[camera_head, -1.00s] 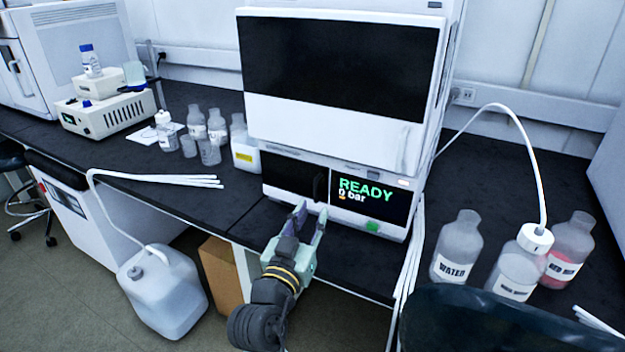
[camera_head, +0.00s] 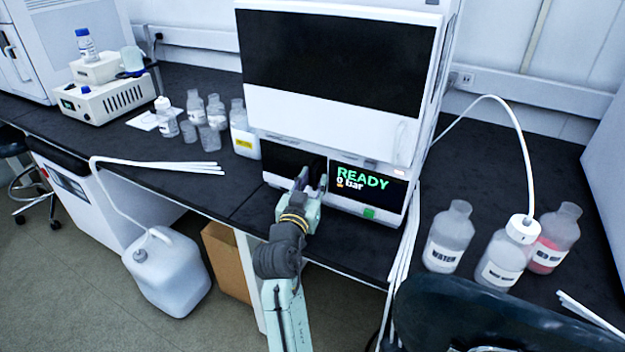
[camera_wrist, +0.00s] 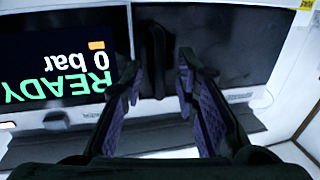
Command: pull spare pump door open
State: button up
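The pump door (camera_head: 281,164) is the dark panel at the lower left of the chromatography stack, left of the READY display, and it looks shut. In the wrist view, which is upside down, the door (camera_wrist: 222,42) is at the right. Its black upright handle (camera_wrist: 154,58) stands at the door's edge beside the display. My gripper (camera_head: 313,181) is in front of the handle, with fingers apart. In the wrist view the fingers of my gripper (camera_wrist: 157,88) lie either side of the handle. I cannot tell whether they touch it.
The pump display (camera_head: 362,190) reads READY, 0 bar, with a green button (camera_head: 369,213) below. Labelled bottles (camera_head: 449,238) stand at the right. The black bench (camera_head: 262,215) is clear before the door.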

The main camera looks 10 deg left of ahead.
jog(key=shift+c, duration=0.6)
grip_shut()
